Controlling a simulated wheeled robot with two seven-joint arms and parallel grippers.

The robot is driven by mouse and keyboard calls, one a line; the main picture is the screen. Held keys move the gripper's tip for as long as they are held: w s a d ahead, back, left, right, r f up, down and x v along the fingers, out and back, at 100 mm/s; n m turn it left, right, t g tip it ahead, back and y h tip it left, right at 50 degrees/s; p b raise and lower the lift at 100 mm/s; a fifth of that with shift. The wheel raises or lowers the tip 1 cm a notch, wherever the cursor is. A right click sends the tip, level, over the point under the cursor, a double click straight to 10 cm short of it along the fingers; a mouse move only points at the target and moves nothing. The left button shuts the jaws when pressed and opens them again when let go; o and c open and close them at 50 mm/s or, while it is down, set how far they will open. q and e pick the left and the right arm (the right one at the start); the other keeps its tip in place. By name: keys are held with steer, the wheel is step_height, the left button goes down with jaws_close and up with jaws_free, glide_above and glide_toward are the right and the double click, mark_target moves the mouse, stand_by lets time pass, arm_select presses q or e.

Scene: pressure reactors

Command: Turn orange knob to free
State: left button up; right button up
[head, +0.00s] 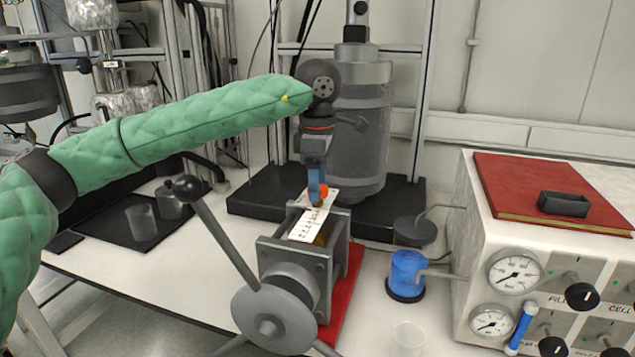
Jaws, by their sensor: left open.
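The orange knob (321,190) is small and round and sits on top of the grey metal device with the large spoked handwheel, beside a white label plate (312,222) with dark markings. My left gripper (317,190) comes down from above at the end of the green-sleeved arm. Its blue fingers are at the knob, open, and overlap it in the picture. I cannot tell whether they touch it. The knob is partly hidden by the fingers. My right gripper is not in view.
The handwheel (268,328) and its long lever with a black ball (188,188) stand in front. A tall grey reactor (360,130) stands behind. A blue-filled jar (407,272) and a white control box (462,215) with gauges are to the right.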

arm_select(q)
step_height(320, 180, up, 7)
steer(key=shift+f+b, duration=0.15)
steer(key=shift+b, duration=0.25)
steer(key=shift+r, duration=0.3)
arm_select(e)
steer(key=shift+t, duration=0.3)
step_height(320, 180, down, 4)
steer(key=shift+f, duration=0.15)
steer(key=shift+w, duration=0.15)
